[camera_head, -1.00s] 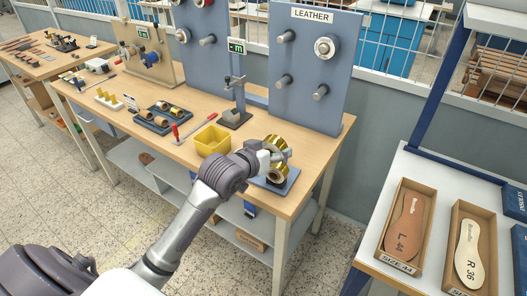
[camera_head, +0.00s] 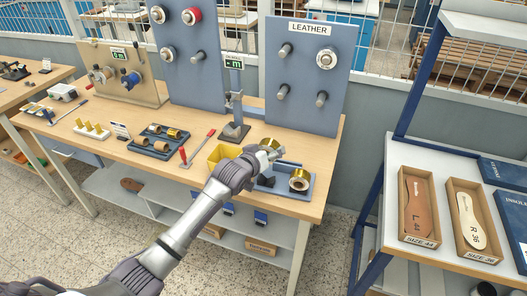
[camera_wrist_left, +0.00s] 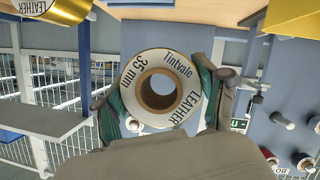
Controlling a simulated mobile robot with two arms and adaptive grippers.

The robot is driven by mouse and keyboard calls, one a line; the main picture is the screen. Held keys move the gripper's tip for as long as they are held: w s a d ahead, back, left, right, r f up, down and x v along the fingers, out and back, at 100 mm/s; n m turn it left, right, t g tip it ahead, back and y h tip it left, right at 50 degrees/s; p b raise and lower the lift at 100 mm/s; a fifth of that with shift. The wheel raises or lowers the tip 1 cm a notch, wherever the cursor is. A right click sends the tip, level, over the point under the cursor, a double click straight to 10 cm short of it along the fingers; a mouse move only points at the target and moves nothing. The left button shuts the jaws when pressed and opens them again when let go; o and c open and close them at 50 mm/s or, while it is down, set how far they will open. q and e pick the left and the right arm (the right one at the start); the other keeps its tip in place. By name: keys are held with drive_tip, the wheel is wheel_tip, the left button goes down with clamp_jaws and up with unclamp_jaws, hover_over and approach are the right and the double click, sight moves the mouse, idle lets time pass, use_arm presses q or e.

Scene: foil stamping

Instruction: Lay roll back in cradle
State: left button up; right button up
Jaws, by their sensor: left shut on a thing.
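My left gripper (camera_head: 268,154) is shut on a gold foil roll (camera_head: 270,143). In the left wrist view the held roll (camera_wrist_left: 182,72) shows its white end label, "Tintvale LEATHER 35 mm", between the two fingers. In the head view it is mostly hidden behind the gripper. The blue-grey cradle (camera_head: 278,190) lies at the front right of the bench, beside and below the gripper. A second gold roll (camera_head: 299,179) sits at its right end; its labelled rim shows at the wrist view's upper left (camera_wrist_left: 32,6). My right gripper is out of view.
A yellow bin (camera_head: 222,154) stands close left of the gripper. A stand with a green display (camera_head: 234,130) is behind it. A grey LEATHER pegboard (camera_head: 300,85) rises behind the cradle.

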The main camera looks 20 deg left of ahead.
use_arm(q)
drive_tip(key=shift+a, duration=0.1)
drive_tip(key=shift+a+f, duration=0.1)
drive_tip(key=shift+f, duration=0.65)
drive_tip(key=shift+f+b, duration=0.3)
drive_tip(key=shift+b, duration=0.05)
drive_tip(key=shift+f+b, duration=1)
drive_tip(key=shift+f, duration=0.75)
drive_tip(key=shift+f+b, duration=0.55)
drive_tip(key=shift+f, duration=0.5)
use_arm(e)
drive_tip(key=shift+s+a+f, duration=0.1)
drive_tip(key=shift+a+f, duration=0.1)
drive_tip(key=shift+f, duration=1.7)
